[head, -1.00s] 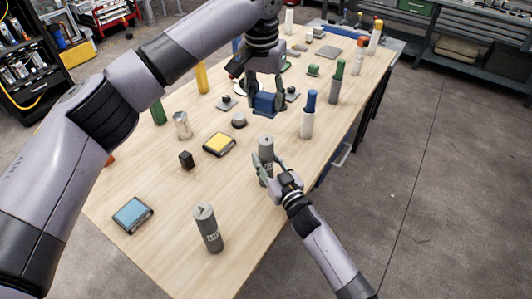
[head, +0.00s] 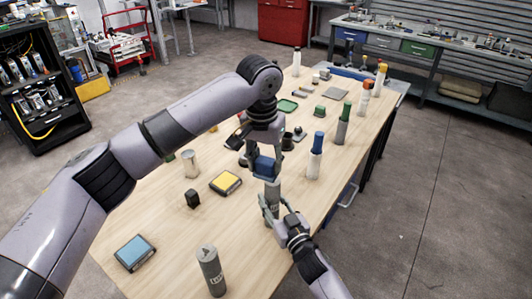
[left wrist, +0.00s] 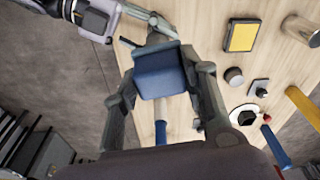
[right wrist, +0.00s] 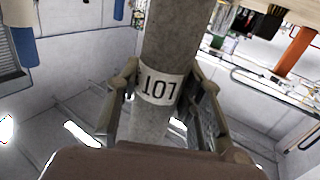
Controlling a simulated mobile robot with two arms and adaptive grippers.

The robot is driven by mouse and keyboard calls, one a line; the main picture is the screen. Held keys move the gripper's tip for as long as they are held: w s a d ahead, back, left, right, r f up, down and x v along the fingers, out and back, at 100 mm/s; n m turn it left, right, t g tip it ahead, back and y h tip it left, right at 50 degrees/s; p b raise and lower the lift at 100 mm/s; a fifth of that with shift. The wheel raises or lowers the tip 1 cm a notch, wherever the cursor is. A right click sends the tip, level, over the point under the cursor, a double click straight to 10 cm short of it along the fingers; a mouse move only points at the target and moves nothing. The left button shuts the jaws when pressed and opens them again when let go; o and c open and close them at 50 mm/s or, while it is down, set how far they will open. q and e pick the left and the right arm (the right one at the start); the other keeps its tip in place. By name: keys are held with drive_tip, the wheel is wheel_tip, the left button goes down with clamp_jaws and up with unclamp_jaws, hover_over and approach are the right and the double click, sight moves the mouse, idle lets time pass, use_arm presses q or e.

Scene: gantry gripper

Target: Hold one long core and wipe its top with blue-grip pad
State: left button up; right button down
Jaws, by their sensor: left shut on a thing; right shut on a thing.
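My right gripper (head: 278,207) is shut around an upright grey core (head: 271,198) near the table's right edge. The core's label band fills the middle of the right wrist view (right wrist: 160,85). My left gripper (head: 265,172) is shut on the blue-grip pad (head: 264,165), a blue block that also shows between the fingers in the left wrist view (left wrist: 160,78). The pad is over the core's top in the head view. The fingers partly hide the top, and I cannot tell whether pad and core touch. Another long grey core (head: 211,272) stands upright at the table's front.
A blue-topped block (head: 134,252), a yellow-topped block (head: 226,182), a small black block (head: 193,198) and a metal cylinder (head: 190,163) stand left of the cores.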

sight(266, 174)
use_arm(q)
wheel_tip(266, 174, down, 4)
drive_tip(key=shift+r, duration=0.25)
drive_tip(key=shift+w+d, duration=0.15)
drive_tip(key=shift+d, duration=0.05)
drive_tip(key=shift+c, duration=0.4)
drive_tip(key=shift+w+d+f, duration=0.25)
drive_tip(key=shift+w+d, duration=0.2)
drive_tip(key=shift+w, duration=0.2)
drive_tip(key=shift+w+d, duration=0.85)
drive_tip(key=shift+w, duration=0.25)
drive_tip(key=shift+s+a+f, duration=0.1)
drive_tip(key=shift+s+a, duration=0.6)
drive_tip(key=shift+s, duration=0.2)
drive_tip(key=shift+s+a, duration=0.65)
drive_tip(key=shift+s, duration=0.2)
drive_tip(key=shift+s+a, duration=0.15)
drive_tip(key=shift+s, duration=0.1)
drive_tip(key=shift+r, duration=4.15)
